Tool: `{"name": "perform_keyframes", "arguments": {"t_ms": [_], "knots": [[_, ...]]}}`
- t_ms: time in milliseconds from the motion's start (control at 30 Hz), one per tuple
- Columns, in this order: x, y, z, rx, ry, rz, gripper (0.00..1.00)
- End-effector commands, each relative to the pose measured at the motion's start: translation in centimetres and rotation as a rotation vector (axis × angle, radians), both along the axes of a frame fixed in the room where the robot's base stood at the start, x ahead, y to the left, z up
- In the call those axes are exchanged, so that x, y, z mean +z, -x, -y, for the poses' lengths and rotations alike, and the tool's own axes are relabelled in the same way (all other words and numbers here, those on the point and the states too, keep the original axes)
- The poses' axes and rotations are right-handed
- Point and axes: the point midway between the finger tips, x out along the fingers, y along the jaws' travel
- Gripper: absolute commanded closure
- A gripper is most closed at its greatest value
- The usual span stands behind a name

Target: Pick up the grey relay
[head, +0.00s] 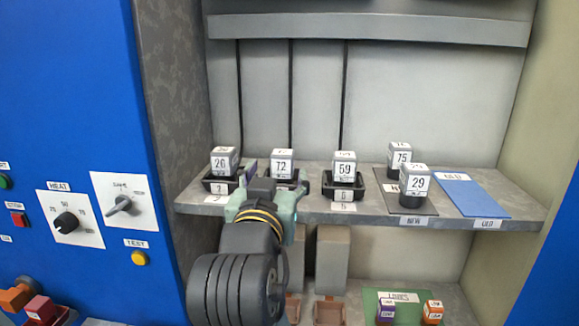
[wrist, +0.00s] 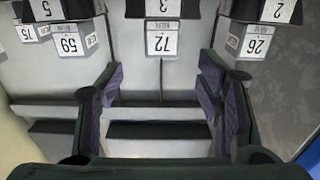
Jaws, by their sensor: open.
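Several grey relays with white number labels stand on the shelf. One marked 72 (head: 282,163) sits in the middle black socket, and it shows between my fingers at the top of the wrist view (wrist: 162,42). One marked 59 (head: 345,169) sits in the right socket. One at the left (head: 224,162) reads as 20 or 26. Two more, 75 (head: 400,158) and 29 (head: 414,184), stand on or by a dark mat. My gripper (head: 277,184) is open and empty in front of the 72 relay, hiding part of its socket.
A blue mat (head: 473,198) lies at the shelf's right. The shelf edge (head: 380,219) runs below the sockets. A blue panel (head: 70,110) with knobs and buttons stands at left. Below, a green mat (head: 400,320) carries purple and orange pieces. An upper ledge (head: 370,30) spans the back.

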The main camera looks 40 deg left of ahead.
Motion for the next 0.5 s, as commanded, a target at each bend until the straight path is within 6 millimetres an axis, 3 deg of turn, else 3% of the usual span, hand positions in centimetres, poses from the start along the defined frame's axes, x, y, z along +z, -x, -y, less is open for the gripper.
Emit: {"name": "perform_keyframes", "arguments": {"t_ms": [67,300,500], "knots": [[0.8,-0.6,-0.3,-0.001,0.005,-0.004,0.40],[0.5,-1.7,-1.0,0.002,0.003,-0.005,0.40],[0.2,-3.7,-2.3,0.002,0.001,-0.001,0.40]]}}
